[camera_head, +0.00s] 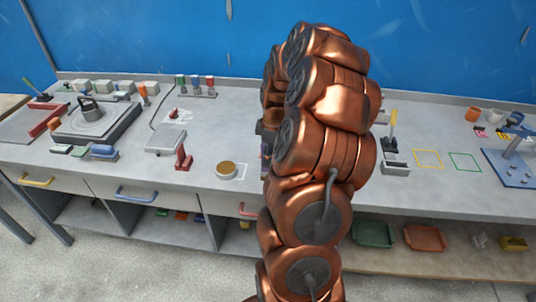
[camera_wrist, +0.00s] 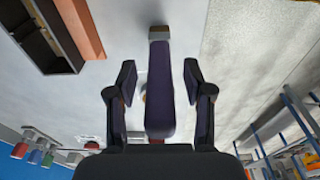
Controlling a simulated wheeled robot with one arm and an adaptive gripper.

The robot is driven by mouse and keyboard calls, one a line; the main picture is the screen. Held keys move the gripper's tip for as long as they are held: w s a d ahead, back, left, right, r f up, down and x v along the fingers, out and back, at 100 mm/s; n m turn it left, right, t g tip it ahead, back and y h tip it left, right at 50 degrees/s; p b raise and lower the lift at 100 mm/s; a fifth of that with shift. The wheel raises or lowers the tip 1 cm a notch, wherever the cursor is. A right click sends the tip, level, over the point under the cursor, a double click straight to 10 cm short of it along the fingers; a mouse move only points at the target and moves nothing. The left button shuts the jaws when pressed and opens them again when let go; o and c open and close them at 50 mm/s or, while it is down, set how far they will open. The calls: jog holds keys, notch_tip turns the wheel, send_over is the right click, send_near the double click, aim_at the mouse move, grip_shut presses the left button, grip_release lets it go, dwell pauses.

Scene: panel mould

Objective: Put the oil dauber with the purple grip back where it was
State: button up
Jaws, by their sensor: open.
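The oil dauber with the purple grip (camera_wrist: 160,95) shows in the wrist view, lengthwise between the two fingers of my gripper (camera_wrist: 159,67), with a grey end (camera_wrist: 159,33) at the top. My gripper is open, with a visible gap on each side of the grip. Whether anything supports the dauber is unclear. Another tool with a yellow and black handle (camera_head: 393,130) stands upright in a grey holder (camera_head: 395,165) right of my arm.
On the bench, a round tan-topped dish (camera_head: 227,169) and a red stand (camera_head: 184,158) are left of my arm. Yellow (camera_head: 428,158) and green (camera_head: 464,161) outlines mark empty bench to the right. A dark open box (camera_wrist: 38,35) shows in the wrist view.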

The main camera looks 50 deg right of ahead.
notch_tip(320, 180, up, 12)
jog(key=s+b, duration=0.1)
jog(key=b, duration=0.2)
jog(key=shift+d, duration=0.4)
jog(key=s+a+m+g, duration=0.1)
jog(key=s+a, duration=0.2)
jog(key=a, duration=0.9)
jog(key=s+a+m, duration=0.1)
jog(key=s+a, duration=0.1)
jog(key=a, duration=1)
jog(key=s+a+f+m+g, duration=0.1)
jog(key=s+a+f+m, duration=0.1)
jog(key=s+a, duration=0.3)
jog(key=s+a+f+m+g, duration=0.1)
jog(key=s+a+f+m, duration=0.2)
jog(key=s, duration=0.9)
jog(key=shift+a+f+h, duration=0.35)
jog(key=shift+a+h, duration=0.05)
jog(key=shift+a, duration=0.5)
